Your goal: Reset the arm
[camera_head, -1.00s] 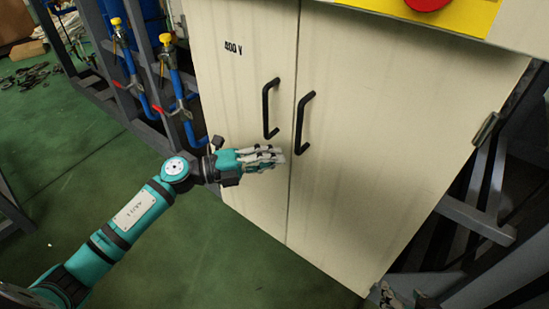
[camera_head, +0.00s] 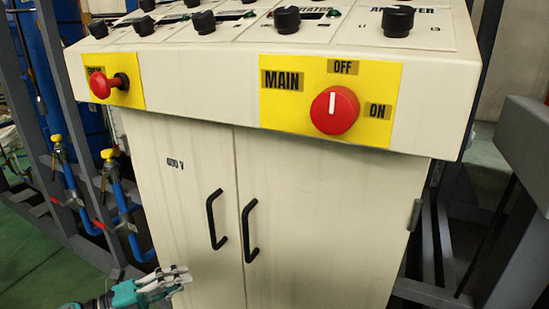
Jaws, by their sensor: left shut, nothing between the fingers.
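My left gripper (camera_head: 165,283) is teal with pale grey fingers and shows at the bottom left of the head view. It is shut and empty, in front of the cabinet's left door (camera_head: 190,225) and below the left door handle (camera_head: 215,220). I cannot tell whether it touches the door. Most of my left arm is below the picture's edge. My right gripper is not in view.
The control cabinet has two closed doors with black handles. Above are a red MAIN knob (camera_head: 334,110), a red push button (camera_head: 104,85) and several black knobs. Blue pipes with yellow-topped valves (camera_head: 108,154) stand left. A grey metal frame (camera_head: 525,140) stands right.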

